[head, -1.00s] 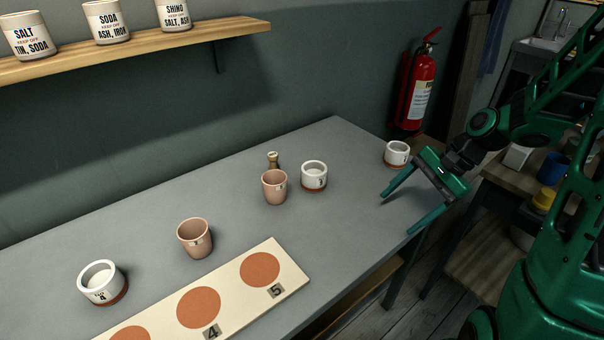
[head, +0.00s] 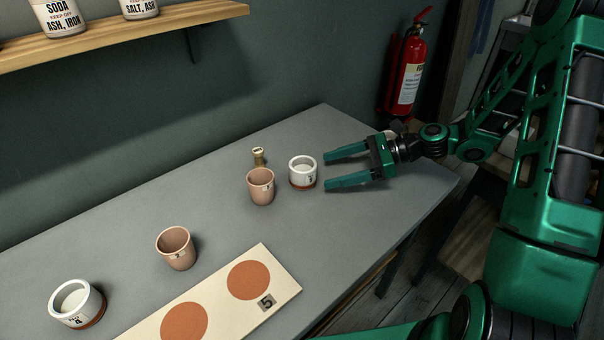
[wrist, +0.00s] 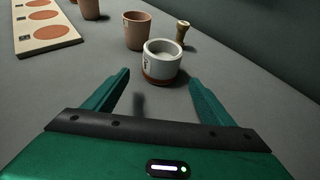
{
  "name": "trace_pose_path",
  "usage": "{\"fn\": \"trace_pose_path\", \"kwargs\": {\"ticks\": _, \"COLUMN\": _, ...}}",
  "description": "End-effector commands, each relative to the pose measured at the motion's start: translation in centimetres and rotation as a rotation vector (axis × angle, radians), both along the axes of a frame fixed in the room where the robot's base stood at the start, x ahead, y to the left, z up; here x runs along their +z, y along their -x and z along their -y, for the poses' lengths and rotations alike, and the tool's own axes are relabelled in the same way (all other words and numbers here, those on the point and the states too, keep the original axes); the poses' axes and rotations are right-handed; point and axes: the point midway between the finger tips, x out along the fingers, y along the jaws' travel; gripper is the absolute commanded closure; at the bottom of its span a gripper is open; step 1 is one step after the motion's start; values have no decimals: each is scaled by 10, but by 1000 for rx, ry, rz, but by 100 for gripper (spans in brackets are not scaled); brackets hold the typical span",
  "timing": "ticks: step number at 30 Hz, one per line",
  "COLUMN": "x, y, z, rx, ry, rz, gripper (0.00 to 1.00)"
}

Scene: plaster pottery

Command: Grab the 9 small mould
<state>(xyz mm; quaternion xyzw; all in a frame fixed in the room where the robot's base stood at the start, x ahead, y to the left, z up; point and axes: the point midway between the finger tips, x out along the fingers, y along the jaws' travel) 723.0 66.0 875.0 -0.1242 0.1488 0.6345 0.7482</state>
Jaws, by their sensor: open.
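A small white mould with a reddish-brown base (head: 303,174) stands upright on the grey table; its label is too small to read surely. It also shows in the wrist view (wrist: 161,66), straight ahead of the jaws. My gripper (head: 327,172) is open and empty, just right of this mould, its fingers pointing at it. The mould appears just beyond the fingertips, not clearly between them. Another white mould (head: 76,304) stands at the table's left front. A third white mould is mostly hidden behind my gripper at the far right.
A pinkish clay cup (head: 261,187) stands close left of the near mould, with a small brown tool or stopper (head: 259,157) behind it. Another clay cup (head: 176,249) stands further left. A cream board with orange discs (head: 281,286) lies at the front.

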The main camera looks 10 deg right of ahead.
Motion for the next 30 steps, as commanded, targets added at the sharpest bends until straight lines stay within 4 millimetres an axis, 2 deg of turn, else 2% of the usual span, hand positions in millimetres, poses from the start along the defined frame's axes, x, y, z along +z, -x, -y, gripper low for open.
{"fn": "trace_pose_path", "kwargs": {"ticks": 3, "x": -6, "y": -2, "z": -15, "rx": 5, "ry": 1, "rz": 0, "gripper": 23}}
{"fn": "trace_pose_path", "kwargs": {"ticks": 10, "x": -12, "y": -4, "z": -30, "rx": 9, "ry": 2, "rz": 0, "gripper": 23}}
{"fn": "trace_pose_path", "kwargs": {"ticks": 18, "x": -28, "y": -11, "z": -62, "rx": 10, "ry": 2, "rz": 0, "gripper": 23}}
{"fn": "trace_pose_path", "kwargs": {"ticks": 28, "x": -31, "y": -13, "z": -69, "rx": 7, "ry": 3, "rz": 2, "gripper": 23}}
{"fn": "trace_pose_path", "kwargs": {"ticks": 29, "x": -31, "y": -13, "z": -69, "rx": 7, "ry": 3, "rz": 2, "gripper": 25}}
{"fn": "trace_pose_path", "kwargs": {"ticks": 30, "x": -31, "y": -13, "z": -69, "rx": 7, "ry": 3, "rz": 2, "gripper": 35}}
